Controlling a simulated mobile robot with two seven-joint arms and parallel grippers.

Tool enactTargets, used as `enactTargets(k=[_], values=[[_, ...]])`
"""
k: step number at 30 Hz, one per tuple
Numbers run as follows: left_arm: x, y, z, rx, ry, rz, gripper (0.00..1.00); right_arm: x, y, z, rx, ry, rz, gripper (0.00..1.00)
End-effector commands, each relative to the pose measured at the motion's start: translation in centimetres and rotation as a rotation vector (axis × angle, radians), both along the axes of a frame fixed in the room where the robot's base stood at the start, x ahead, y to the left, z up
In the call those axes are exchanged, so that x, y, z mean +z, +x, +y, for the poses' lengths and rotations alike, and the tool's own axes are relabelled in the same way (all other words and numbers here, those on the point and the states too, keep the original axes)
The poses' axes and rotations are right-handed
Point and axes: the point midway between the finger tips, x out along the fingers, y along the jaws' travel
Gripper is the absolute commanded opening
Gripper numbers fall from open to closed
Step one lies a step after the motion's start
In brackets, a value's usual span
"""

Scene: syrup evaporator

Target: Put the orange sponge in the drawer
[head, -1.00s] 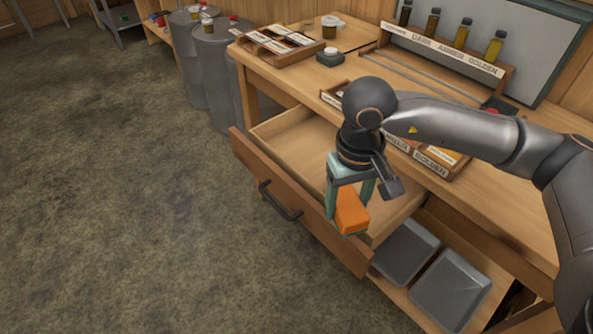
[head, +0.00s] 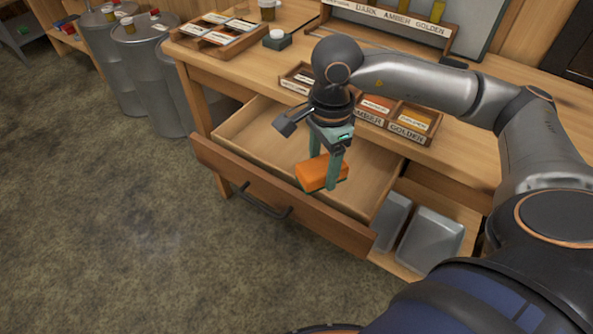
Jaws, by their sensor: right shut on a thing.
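The orange sponge (head: 318,173) is between the fingers of my right gripper (head: 327,172), which is shut on it. The gripper and sponge hide part of the drawer's floor. My left gripper is not in view.
The bench top (head: 232,72) holds a partitioned tray (head: 216,32) at the left and labelled boxes (head: 410,118) behind my right arm. Grey metal pans (head: 432,238) lie on the shelf below. Metal drums (head: 150,80) stand left of the bench. The floor in front is clear.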

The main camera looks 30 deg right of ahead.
Motion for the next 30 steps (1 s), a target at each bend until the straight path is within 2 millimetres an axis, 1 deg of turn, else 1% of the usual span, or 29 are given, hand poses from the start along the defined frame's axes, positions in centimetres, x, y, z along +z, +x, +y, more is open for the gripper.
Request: enactTargets(k=[1,6,9,12,15,17,20,23,25,30], values=[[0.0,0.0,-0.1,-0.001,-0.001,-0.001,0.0,0.0,-0.2,-0.7,-0.126,-0.004,0.004,0.09],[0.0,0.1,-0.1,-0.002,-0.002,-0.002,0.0,0.2,-0.8,-2.6,-0.544,-0.017,0.009,0.09],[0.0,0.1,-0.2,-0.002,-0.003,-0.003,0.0,0.3,-1.2,-3.4,-0.746,-0.024,0.01,0.09],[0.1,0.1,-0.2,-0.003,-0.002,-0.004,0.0,0.4,-1.4,-4.1,-0.898,-0.029,0.01,0.09],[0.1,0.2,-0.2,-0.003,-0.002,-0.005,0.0,0.5,-1.5,-4.5,-0.995,-0.031,0.009,0.09],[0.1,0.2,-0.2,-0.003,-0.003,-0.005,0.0,0.6,-1.4,-4.6,-1.029,-0.032,0.008,0.09],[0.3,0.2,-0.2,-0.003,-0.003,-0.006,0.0,0.3,-0.6,-4.4,-1.054,-0.03,0.01,0.09],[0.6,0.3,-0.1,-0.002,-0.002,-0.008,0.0,-0.5,1.3,-4.1,-1.054,-0.029,0.012,0.09],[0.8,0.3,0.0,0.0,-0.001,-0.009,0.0,-1.2,2.9,-3.8,-1.054,-0.028,0.011,0.09],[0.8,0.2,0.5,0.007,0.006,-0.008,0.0,-2.8,6.4,-3.3,-1.054,-0.03,0.01,0.09]])
